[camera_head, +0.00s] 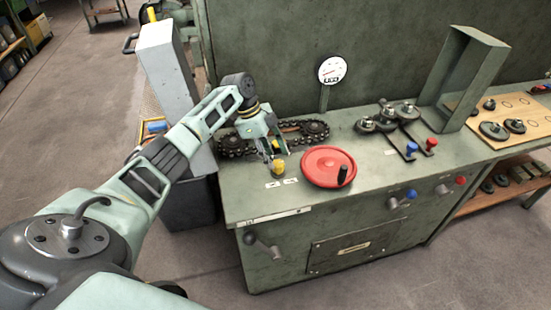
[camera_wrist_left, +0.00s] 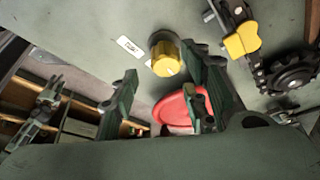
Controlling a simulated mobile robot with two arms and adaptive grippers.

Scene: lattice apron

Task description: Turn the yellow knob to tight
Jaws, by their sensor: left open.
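The yellow knob (camera_head: 278,167) stands on the green bench top, just in front of the chain and left of the red handwheel. In the left wrist view the ribbed yellow knob (camera_wrist_left: 166,58) shows close to the fingertips. My left gripper (camera_head: 271,152) is above and just behind the knob, pointing down. In the wrist view its two fingers (camera_wrist_left: 163,75) are apart, with nothing held between them. I cannot tell whether a finger touches the knob. Small white labels (camera_head: 272,184) lie in front of the knob; their print is too small to read. My right gripper is out of view.
The red handwheel (camera_head: 325,167) with its black handle is close on the right. The black chain and sprockets (camera_head: 312,131) lie behind. A second yellow piece (camera_wrist_left: 242,40) shows by the chain. A gauge (camera_head: 332,70) stands at the back. The bench's front strip is clear.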

